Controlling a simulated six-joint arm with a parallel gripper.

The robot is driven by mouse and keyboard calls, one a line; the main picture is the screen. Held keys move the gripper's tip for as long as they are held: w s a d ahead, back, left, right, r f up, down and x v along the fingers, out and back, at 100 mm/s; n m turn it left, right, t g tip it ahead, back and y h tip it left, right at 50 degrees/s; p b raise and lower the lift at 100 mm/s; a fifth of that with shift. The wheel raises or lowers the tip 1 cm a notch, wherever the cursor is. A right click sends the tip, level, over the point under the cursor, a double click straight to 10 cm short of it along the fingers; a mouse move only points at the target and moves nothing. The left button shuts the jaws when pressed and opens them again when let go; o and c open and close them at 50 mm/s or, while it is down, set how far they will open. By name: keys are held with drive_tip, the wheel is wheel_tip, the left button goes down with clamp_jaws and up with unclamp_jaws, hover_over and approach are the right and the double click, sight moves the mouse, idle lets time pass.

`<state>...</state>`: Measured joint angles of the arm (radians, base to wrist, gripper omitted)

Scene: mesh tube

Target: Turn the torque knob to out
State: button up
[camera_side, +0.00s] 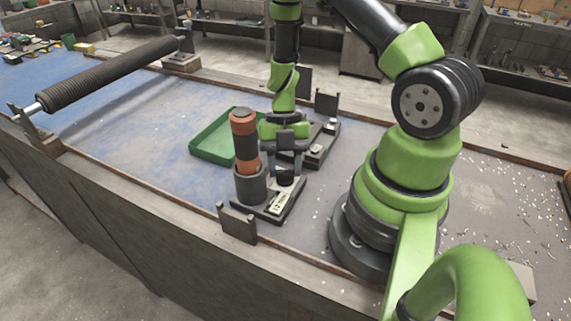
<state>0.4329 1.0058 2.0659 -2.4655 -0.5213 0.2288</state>
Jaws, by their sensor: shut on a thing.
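A low dark device (265,214) stands near the front edge of the bench, with a small pale display (280,202) on top. A dark round knob (286,178) sits behind the display; I take it for the torque knob. My gripper (286,170) points down from above with its fingers at the knob and is shut on it. The fingers hide part of the knob, and its setting cannot be read. An orange and black cylindrical tool (244,138) stands upright in a grey cup (250,186) on the device, just left of my gripper.
A green tray (205,152) lies behind the tool. A dark fixture (322,150) is behind my gripper to the right. A ribbed dark tube (112,75) spans two supports at the left. An upright dark bracket (238,224) stands at the front edge. The blue bench left of the device is clear.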

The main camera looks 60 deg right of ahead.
drive_tip(key=shift+n, duration=0.6)
drive_tip(key=shift+g, duration=0.3)
drive_tip(key=o, duration=0.9)
drive_tip(key=v, duration=1)
drive_tip(key=shift+a, duration=0.1)
